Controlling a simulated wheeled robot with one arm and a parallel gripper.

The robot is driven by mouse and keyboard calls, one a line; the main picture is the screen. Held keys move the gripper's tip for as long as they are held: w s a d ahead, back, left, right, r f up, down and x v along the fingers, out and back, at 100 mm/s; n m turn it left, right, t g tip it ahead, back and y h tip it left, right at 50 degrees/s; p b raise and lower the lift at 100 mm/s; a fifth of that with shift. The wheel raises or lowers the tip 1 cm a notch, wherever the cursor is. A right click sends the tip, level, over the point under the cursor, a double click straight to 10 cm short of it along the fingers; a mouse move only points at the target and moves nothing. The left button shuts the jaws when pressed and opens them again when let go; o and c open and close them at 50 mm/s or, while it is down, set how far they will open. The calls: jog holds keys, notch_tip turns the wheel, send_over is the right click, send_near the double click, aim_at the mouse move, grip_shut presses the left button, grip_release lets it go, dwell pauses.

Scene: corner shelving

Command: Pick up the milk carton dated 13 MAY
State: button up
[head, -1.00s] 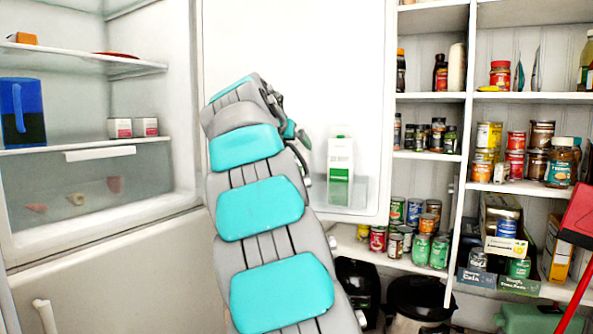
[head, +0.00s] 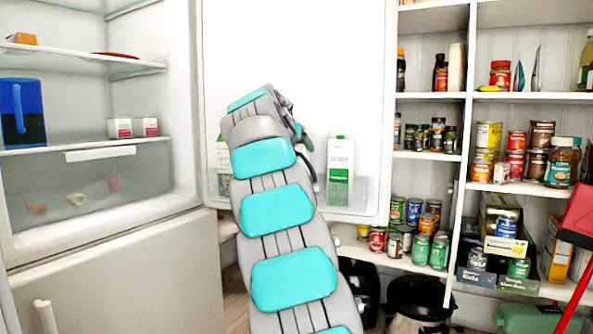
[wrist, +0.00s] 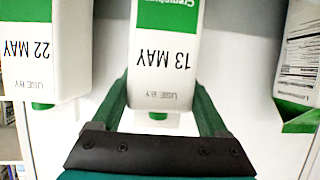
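The milk carton dated 13 MAY (wrist: 163,60) is white with a green panel and a green cap, and appears upside down in the middle of the wrist view. My gripper (wrist: 160,88) is open, with one green finger on each side of this carton; whether the fingers touch it is unclear. A carton dated 22 MAY (wrist: 42,55) is at the left of the wrist view. Another carton (wrist: 299,60), its date not visible, is at the right edge. In the head view my arm hides the middle of the door shelf, with cartons on its left (head: 223,158) and right (head: 340,170).
The fridge door (head: 300,60) stands open behind the cartons. The fridge (head: 100,200) is at left, with a blue jug (head: 22,112) and small boxes. Pantry shelves (head: 430,155) with cans and jars are at right. A red-headed tool (head: 580,215) stands at the right edge.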

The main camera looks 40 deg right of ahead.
grip_shut()
dwell(0.4)
jog(key=shift+r, duration=0.1)
